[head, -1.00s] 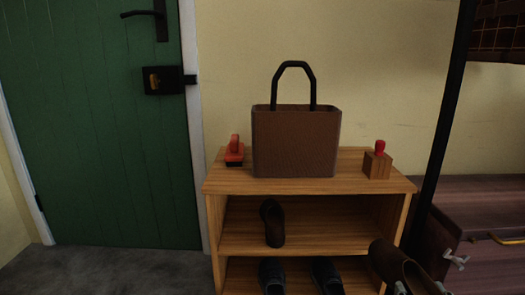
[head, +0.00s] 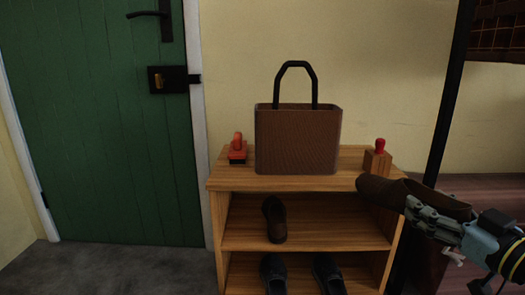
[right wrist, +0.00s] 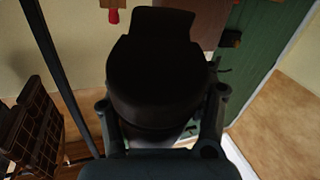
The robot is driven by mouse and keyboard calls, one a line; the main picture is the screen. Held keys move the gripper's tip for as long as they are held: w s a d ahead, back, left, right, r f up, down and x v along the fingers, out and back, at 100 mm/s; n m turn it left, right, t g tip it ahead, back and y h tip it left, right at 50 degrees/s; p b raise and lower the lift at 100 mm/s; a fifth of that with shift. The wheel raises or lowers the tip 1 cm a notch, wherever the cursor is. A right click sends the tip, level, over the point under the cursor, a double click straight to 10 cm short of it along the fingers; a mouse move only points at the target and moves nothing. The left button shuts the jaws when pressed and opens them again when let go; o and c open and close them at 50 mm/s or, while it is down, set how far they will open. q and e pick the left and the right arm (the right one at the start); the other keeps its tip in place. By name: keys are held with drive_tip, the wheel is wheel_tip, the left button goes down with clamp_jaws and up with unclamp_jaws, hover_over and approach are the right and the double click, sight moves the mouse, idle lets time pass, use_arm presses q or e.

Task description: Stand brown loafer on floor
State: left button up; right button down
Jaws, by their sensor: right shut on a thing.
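A brown loafer (head: 378,190) is held up in the air at the right of the head view, in front of the shoe rack's right top corner. My right gripper (head: 428,210) is shut on it, and the shoe points left, away from the fingers. In the right wrist view the loafer (right wrist: 155,65) is a dark shape between the two fingers (right wrist: 162,108). Another brown loafer (head: 274,220) stands on the rack's upper shelf. The grey floor (head: 130,270) shows at lower left. My left gripper is not in view.
The wooden rack (head: 330,182) carries a brown bag (head: 297,140), a red-handled brush (head: 237,150) and a wooden block with a red knob (head: 377,160). Dark shoes (head: 273,272) stand on its lower shelf. A black post (head: 448,100) rises at right. Floor before the green door (head: 100,130) is clear.

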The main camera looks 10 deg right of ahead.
drive_tip(key=w+a+r+n+g+y, duration=0.2)
drive_tip(key=a+r+n+y, duration=0.2)
drive_tip(key=a+r+y, duration=0.45)
drive_tip(key=s+a+r+n+g+y, duration=0.5)
drive_tip(key=a+r+n, duration=0.1)
drive_tip(key=a+r, duration=0.3)
drive_tip(key=shift+a, duration=0.9)
drive_tip(key=shift+s+f, duration=0.1)
idle(0.7)
